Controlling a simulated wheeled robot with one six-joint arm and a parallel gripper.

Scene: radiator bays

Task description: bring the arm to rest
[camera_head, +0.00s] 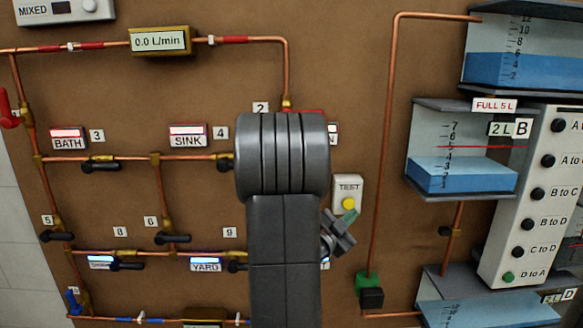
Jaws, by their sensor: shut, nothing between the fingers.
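My arm (283,240) rises through the lower middle of the view, in front of the brown pipe board. My gripper (345,226) shows partly past the right side of the arm, small and dark grey with a greenish tip. It looks shut and empty, just below the TEST box. The arm hides the rest of it. I cannot tell whether it touches the board.
The TEST box (347,194) with a yellow button is close to my gripper. Copper pipes with black valve handles (101,166) cover the board on the left. Water tanks (460,176) and a white button panel (530,200) stand on the right. A flow meter (160,41) reads 0.0 L/min.

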